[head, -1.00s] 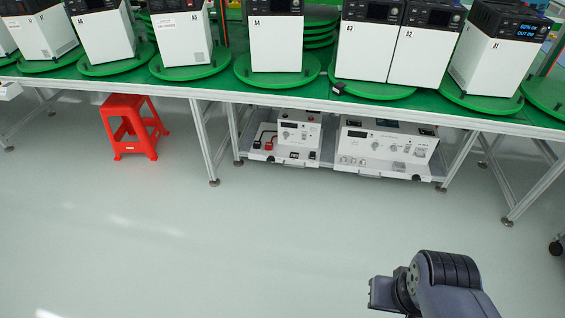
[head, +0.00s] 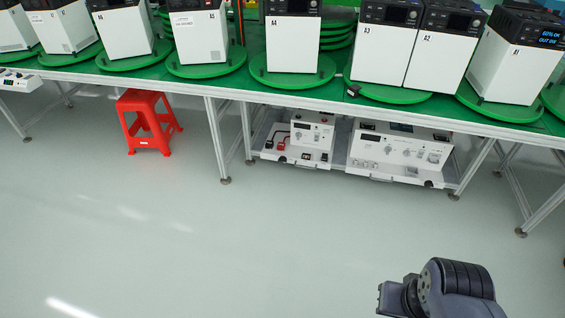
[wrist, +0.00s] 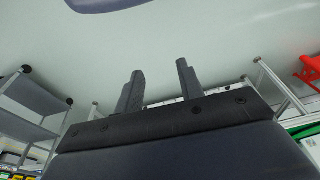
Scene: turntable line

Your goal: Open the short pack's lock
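Several white packs with dark tops stand on green turntables along the table, labelled A1 to A7. Pack A4 (head: 293,45) is in the middle, A3 (head: 381,54) and A2 (head: 436,58) stand side by side, and A1 (head: 512,60) has a lit blue display. Pack A5 (head: 200,40) is left of A4. I cannot tell which is the short pack, and no lock can be made out. My gripper (wrist: 160,66) shows in the wrist view with its two fingers apart and nothing between them, over the floor. My arm is low at the right in the head view, well away from the packs.
The green table (head: 225,86) runs across the top on metal legs. Two white instrument units (head: 311,137) (head: 398,147) sit on its lower shelf. A red stool (head: 148,121) stands at the table's front left. The floor (head: 240,240) before the table is clear.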

